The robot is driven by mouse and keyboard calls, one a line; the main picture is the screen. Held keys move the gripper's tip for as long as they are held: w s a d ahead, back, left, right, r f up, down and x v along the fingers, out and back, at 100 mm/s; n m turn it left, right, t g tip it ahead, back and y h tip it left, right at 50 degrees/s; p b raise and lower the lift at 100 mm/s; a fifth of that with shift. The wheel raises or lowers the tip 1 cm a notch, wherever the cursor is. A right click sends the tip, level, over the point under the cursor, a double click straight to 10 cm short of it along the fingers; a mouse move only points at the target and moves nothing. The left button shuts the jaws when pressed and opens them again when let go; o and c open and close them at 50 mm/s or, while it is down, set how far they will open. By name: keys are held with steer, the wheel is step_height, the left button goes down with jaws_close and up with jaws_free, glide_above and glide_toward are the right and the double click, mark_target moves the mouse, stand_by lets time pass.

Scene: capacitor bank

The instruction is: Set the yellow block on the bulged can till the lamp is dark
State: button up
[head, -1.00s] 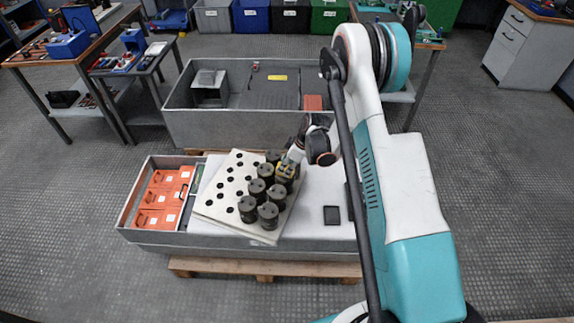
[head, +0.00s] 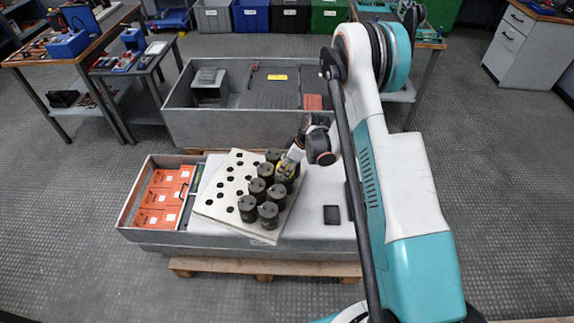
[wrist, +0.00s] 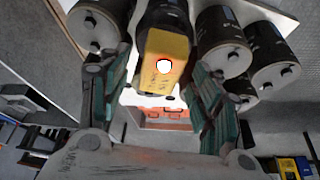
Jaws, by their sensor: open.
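The yellow block (wrist: 165,62) sits at the end of a dark can (wrist: 160,16) in the wrist view, apparently touching it. I cannot tell from these views whether the can under the block is bulged.
Several dark cans (head: 268,215) stand close around on a pale plate (head: 212,207) with holes. Orange boxes (head: 160,197) fill the crate's left end. A dark square pad (head: 331,215) lies on the white surface at right. A grey tub (head: 215,128) stands behind.

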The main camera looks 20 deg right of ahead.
steer(key=s+r+m+t+h, duration=0.15)
steer(key=s+r, duration=0.35)
steer(key=r, duration=0.6)
steer(key=s+r+m, duration=0.2)
steer(key=s+r, duration=0.3)
steer(key=r, duration=0.7)
steer(key=s+r+m+h, duration=0.15)
steer(key=s+r, duration=0.35)
steer(key=r, duration=0.6)
steer(key=s+r+m+t, duration=0.1)
steer(key=s+r+m, duration=0.1)
steer(key=s, duration=0.7)
steer(key=s+r+m+t, duration=0.2)
steer(key=s+r+m, duration=0.1)
steer(key=s, duration=0.6)
steer(key=shift+s+a+r+m+h, duration=0.15)
steer(key=shift+a+m+h, duration=0.15)
steer(key=shift+m+h, duration=0.1)
stand_by(2.4)
